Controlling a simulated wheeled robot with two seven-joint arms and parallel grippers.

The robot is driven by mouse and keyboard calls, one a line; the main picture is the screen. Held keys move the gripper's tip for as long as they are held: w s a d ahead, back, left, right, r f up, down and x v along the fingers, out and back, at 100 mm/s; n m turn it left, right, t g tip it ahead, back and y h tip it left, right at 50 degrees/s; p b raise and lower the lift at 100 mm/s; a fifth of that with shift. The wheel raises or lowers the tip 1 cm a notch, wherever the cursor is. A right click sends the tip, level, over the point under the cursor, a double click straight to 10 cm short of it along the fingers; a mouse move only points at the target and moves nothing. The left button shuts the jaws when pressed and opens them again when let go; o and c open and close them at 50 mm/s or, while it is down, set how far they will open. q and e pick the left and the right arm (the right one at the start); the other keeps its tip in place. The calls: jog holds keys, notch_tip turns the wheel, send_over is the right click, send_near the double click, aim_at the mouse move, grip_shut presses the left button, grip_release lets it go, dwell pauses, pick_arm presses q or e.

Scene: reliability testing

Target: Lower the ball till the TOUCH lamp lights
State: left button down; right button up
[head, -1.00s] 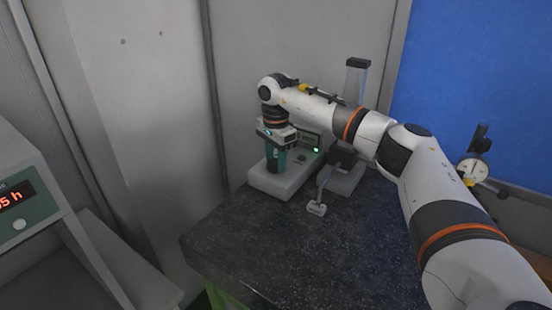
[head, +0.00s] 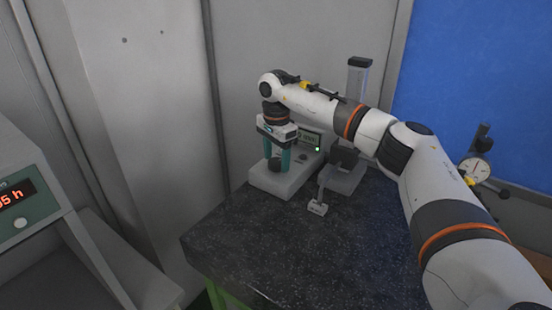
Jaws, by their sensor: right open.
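A pale instrument base (head: 265,186) stands at the back of the dark bench, with a small display (head: 312,140) behind my gripper. A green lamp (head: 317,149) glows on it; its label is too small to read. My right gripper (head: 277,167) points down over the base, its two teal fingers apart. A dark round knob-like part (head: 275,164) shows between the fingertips; I cannot tell whether they touch it. I cannot make out the ball. My left gripper is out of view.
A grey stand with an upright column (head: 356,78) is behind my right arm. A lever with a pale end (head: 317,208) sticks out forward. A dial gauge (head: 475,170) is at the right. The front of the speckled bench (head: 290,255) is clear.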

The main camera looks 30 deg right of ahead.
aim_at(276, 161)
notch_tip(276, 161, up, 11)
jog(key=b, duration=0.2)
jog(key=shift+r, duration=0.2)
jog(key=shift+a, duration=0.1)
dwell(1.4)
